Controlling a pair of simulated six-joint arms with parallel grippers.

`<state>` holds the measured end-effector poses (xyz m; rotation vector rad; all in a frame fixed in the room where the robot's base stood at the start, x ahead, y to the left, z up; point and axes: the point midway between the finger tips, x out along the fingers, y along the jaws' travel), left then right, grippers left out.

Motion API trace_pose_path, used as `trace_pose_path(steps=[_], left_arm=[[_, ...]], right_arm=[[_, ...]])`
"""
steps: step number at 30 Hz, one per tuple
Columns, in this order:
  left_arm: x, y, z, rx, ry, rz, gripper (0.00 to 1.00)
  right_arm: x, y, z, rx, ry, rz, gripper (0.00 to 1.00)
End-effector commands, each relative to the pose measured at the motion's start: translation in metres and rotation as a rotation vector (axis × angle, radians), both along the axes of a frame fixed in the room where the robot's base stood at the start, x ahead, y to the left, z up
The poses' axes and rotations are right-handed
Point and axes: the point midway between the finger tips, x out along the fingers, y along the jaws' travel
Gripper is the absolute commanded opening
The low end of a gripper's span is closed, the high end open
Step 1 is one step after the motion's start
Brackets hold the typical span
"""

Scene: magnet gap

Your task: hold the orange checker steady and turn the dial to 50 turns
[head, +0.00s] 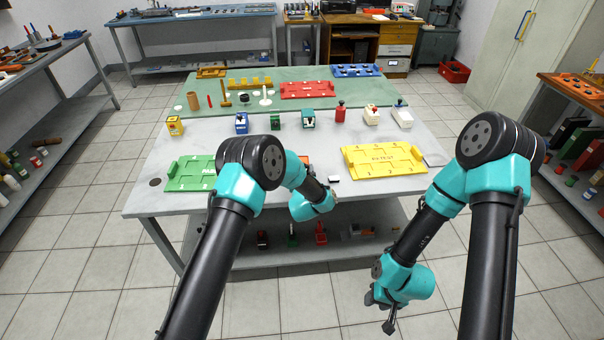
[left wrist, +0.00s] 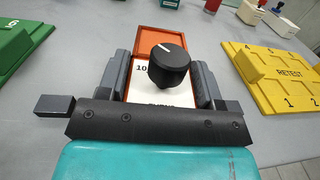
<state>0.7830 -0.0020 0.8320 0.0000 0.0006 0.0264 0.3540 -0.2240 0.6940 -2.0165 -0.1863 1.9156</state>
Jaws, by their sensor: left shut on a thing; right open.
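The orange checker (left wrist: 161,38) lies on the grey table between the two fingers of my left gripper (left wrist: 166,85) in the left wrist view. The fingers are shut on its sides. It has a white face with a black dial (left wrist: 169,64) on top, and a white pointer line on the dial. Part of a printed number, "10", shows left of the dial; the lower lettering is cut off by the gripper. In the head view my left arm hides most of the checker, and only an orange bit (head: 305,159) shows. My right gripper (head: 386,312) is open and empty, low in front of the table.
A green tray (head: 190,174) lies left of the checker and a yellow tray (head: 385,161) marked "RETEST" lies right of it. Several coloured devices stand in a row behind. A red tray (head: 306,89) lies on the green mat at the back.

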Motion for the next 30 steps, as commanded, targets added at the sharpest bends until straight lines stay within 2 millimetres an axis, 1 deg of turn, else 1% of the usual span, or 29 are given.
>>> trace_pose_path(steps=[21,25,30], left_arm=[[0.054,0.0,-0.014,-0.001,-0.002,0.001,0.31],[0.062,0.0,-0.016,-0.001,-0.002,0.001,0.31],[0.064,0.0,-0.016,0.0,-0.002,0.0,0.31]], right_arm=[[0.0,0.0,0.0,0.0,0.0,0.0,0.43],[0.0,0.0,0.0,0.0,0.0,0.0,0.43],[0.0,0.0,0.0,0.0,0.0,0.0,0.43]])
